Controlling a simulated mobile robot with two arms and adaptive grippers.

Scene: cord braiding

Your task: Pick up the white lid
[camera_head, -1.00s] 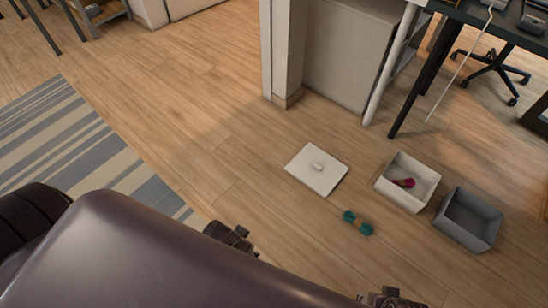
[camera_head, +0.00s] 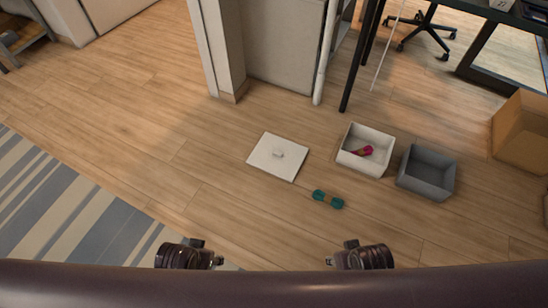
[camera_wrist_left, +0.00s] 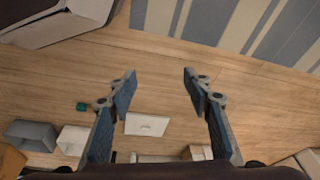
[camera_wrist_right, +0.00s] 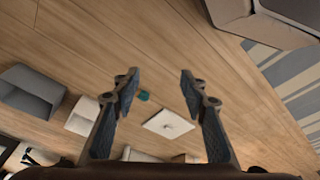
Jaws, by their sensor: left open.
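The white lid (camera_head: 278,157) is a flat square with a small knob in its middle. It lies on the wooden floor, ahead of both grippers in the head view. It also shows in the left wrist view (camera_wrist_left: 147,124) and the right wrist view (camera_wrist_right: 168,124). My left gripper (camera_head: 220,261) is at the lower left of the head view; its fingers stand apart and empty in the left wrist view (camera_wrist_left: 160,80). My right gripper (camera_head: 329,261) is at the lower right; its fingers are apart and empty in the right wrist view (camera_wrist_right: 160,80). Neither touches the lid.
A white box (camera_head: 362,168) holding a pink item (camera_head: 366,151) and a grey box (camera_head: 426,188) stand right of the lid. A teal item (camera_head: 328,199) lies near the lid's front right. A cardboard box (camera_head: 520,135) is far right. A pillar (camera_head: 226,50) stands behind.

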